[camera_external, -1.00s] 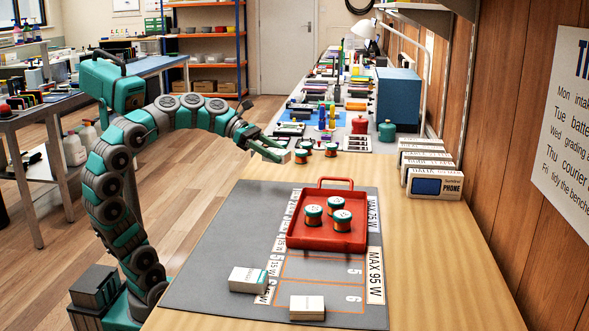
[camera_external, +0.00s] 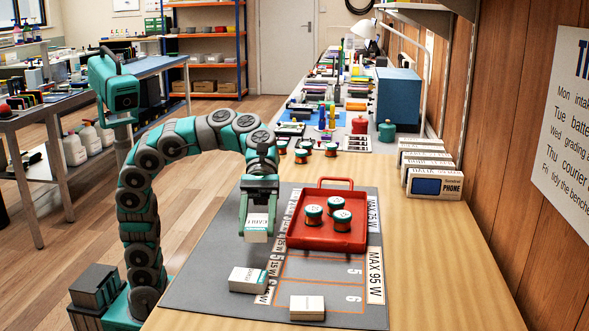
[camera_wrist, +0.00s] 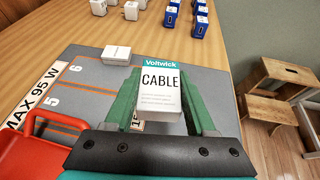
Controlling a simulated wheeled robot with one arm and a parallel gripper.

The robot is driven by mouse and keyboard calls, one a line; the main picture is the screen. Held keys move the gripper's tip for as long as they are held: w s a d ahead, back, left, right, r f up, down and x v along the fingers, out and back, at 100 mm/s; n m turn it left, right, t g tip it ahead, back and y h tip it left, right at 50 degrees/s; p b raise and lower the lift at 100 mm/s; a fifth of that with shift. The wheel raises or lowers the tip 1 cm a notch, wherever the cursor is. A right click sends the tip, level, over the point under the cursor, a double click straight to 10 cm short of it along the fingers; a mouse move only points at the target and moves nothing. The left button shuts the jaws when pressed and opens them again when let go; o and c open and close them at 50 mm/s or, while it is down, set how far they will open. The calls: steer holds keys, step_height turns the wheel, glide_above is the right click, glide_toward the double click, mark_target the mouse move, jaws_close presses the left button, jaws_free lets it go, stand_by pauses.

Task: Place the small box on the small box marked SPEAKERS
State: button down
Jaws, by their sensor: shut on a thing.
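My gripper (camera_external: 259,212) is shut on a small white box (camera_external: 257,236) and holds it above the grey mat, left of the red tray. In the wrist view the held box (camera_wrist: 160,95) reads CABLE, and a teal strip reading Voltwick shows at its far end. A small white box with a teal edge (camera_external: 247,280) lies on the mat's near left part, nearer the camera than my gripper. Another small white box (camera_external: 307,308) lies near the mat's front edge and also shows in the wrist view (camera_wrist: 117,52). No SPEAKERS marking is legible on either.
The red tray (camera_external: 349,243) with several copper spools stands on the mat (camera_external: 210,270), close to my gripper's right. Phone boxes (camera_external: 434,186) stand by the wall. More spools (camera_external: 301,156) and clutter lie further back. Bare bench is free at the right front.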

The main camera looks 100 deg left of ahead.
steer(key=shift+m+g, duration=0.8)
steer(key=shift+g, duration=0.1)
steer(key=d, duration=0.1)
steer(key=s+d, duration=0.1)
steer(key=d, duration=0.2)
steer(key=shift+s+d+f, duration=0.1)
steer(key=shift+s+f, duration=0.1)
steer(key=shift+s, duration=0.1)
steer(key=shift+w+d, duration=0.1)
steer(key=shift+d, duration=0.15)
steer(key=p, duration=0.3)
glide_above(307, 303)
steer(key=shift+f, duration=2.5)
steer(key=shift+f+b, duration=0.25)
steer(key=shift+b, duration=0.05)
steer(key=shift+c, duration=1.2)
jaws_free()
steer(key=shift+r, duration=0.1)
steer(key=shift+r, duration=0.1)
